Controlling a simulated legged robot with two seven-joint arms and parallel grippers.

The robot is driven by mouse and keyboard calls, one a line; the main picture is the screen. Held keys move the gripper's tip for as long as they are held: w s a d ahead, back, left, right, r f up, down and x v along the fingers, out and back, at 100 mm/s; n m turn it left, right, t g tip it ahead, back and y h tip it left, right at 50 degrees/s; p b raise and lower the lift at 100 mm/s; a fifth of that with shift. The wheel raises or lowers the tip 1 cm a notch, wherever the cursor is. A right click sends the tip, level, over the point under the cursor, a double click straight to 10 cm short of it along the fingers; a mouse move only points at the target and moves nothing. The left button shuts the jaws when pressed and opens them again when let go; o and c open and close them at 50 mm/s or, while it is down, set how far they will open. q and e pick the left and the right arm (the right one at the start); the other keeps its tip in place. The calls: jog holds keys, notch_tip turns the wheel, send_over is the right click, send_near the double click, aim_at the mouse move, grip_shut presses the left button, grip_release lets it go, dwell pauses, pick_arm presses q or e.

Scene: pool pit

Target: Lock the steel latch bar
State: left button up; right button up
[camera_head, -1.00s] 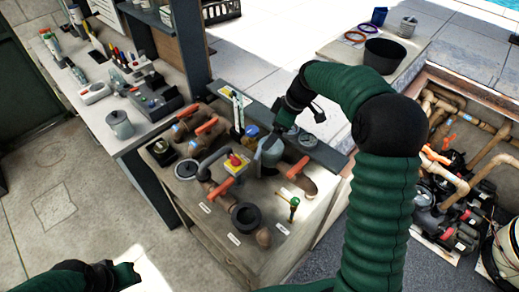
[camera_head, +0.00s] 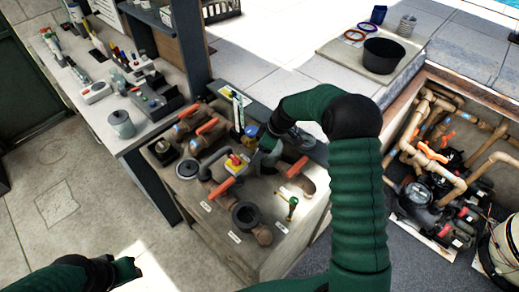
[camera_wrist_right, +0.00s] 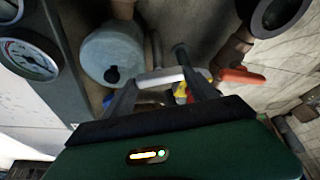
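The pale steel bar (camera_wrist_right: 163,77) lies crosswise at the fingertips of my right gripper (camera_wrist_right: 160,85) in the right wrist view. The gripper's two dark fingers are spread apart, and contact with the bar cannot be told. In the head view my right gripper (camera_head: 262,152) is low over the valve bench (camera_head: 292,244), and the arm and wrist hide part of the fittings there. The bar is hard to make out in that view. My left gripper (camera_head: 128,269) is at the lower left, away from the bench; its finger opening is too unclear to tell.
An orange-red handle (camera_head: 221,187) and a yellow box with a red button (camera_head: 234,163) are close to the right gripper. A blue-grey canister (camera_wrist_right: 112,55) and a gauge (camera_wrist_right: 27,60) are beside it. A pipe pit (camera_head: 440,170) is at the right.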

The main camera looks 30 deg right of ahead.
jog(key=c, duration=0.8)
jog(key=shift+f+m+t+h+b, duration=0.25)
jog(key=shift+m+t+h+b, duration=0.05)
jog(key=shift+m+b, duration=0.9)
jog(key=m, duration=0.1)
jog(key=m+h, duration=0.1)
jog(key=shift+a+r+m+t, duration=0.1)
jog(key=shift+r+m+t, duration=0.2)
jog(key=shift+m, duration=0.1)
jog(key=o, duration=1.4)
jog(key=shift+c, duration=0.2)
jog(key=shift+s, duration=0.1)
